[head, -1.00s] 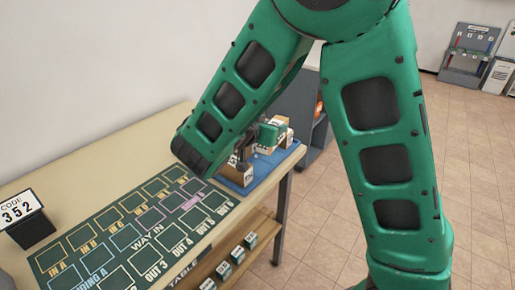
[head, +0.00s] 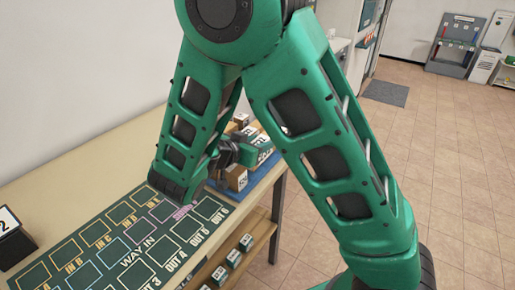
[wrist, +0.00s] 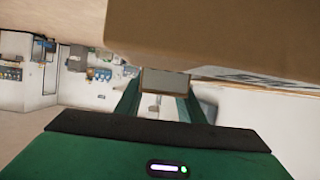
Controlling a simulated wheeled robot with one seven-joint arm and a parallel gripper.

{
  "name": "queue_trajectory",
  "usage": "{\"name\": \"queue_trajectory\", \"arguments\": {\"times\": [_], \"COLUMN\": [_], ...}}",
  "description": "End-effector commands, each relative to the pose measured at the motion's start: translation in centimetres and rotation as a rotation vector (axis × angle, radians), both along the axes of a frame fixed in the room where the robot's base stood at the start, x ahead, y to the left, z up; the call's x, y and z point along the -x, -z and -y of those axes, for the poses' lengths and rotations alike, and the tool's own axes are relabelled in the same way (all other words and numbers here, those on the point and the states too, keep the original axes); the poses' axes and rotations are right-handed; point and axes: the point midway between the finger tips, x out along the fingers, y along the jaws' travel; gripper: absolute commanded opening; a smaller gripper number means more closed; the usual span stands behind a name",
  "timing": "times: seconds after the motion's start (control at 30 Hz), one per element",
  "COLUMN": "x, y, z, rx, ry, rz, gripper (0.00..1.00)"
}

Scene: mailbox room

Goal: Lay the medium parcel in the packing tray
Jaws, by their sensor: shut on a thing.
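My gripper (head: 244,154) is at the packing tray (head: 263,178), a blue tray at the right end of the table, and is partly hidden by my forearm. In the wrist view a small grey-brown face (wrist: 165,83) spans the gap between my fingertips, and the jaws are shut on it. A large cardboard parcel (wrist: 215,35) with dark print fills the upper right of that view, close above the fingers. Labelled cardboard parcels stand in the tray, one at its near left (head: 237,178) and others behind. I cannot tell which parcel is the medium one.
A dark mat with marked squares (head: 125,245) covers the near table. A black code sign (head: 14,245) stands at the left. Several small boxes (head: 233,258) sit on the shelf below. The tiled floor (head: 455,190) at right is clear.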

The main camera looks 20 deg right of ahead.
Motion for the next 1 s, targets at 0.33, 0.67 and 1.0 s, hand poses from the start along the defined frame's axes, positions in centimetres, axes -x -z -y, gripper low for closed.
{"name": "queue_trajectory", "arguments": {"times": [0.33, 0.67, 1.0], "x": [0.0, 0.0, 0.4], "y": [1.8, 2.0, 1.5], "z": [0.1, 0.0, -0.6], "rx": [0.001, 0.001, -0.001], "ry": [0.001, 0.0, -0.002], "rz": [0.0, -0.001, -0.001], "gripper": [0.06, 0.54, 0.54]}}
